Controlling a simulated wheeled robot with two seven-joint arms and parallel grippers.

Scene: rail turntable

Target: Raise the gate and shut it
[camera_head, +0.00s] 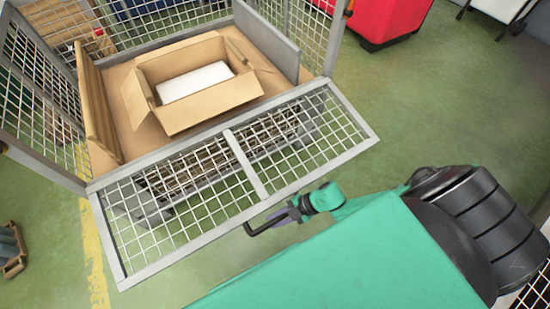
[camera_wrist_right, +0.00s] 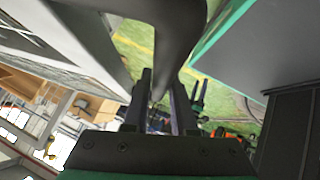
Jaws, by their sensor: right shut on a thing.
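The gate (camera_head: 246,164) is a grey-framed wire mesh panel on the front of a mesh cage. It is folded down and out, sloping toward me from the cage's front edge. A dark bent handle (camera_head: 262,226) sticks out from the middle of its outer edge. My right gripper (camera_head: 288,214) is at this handle and shut on it. In the right wrist view the dark handle (camera_wrist_right: 178,40) runs down to the two fingers (camera_wrist_right: 165,105). The exact contact is partly hidden. My left gripper is not in view.
Inside the cage an open cardboard box (camera_head: 215,112) holds a white block (camera_head: 195,82). A red bin (camera_head: 385,22) stands behind at the right. The green floor (camera_head: 450,110) to the right of the gate is clear. A small object (camera_head: 12,250) lies at far left.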

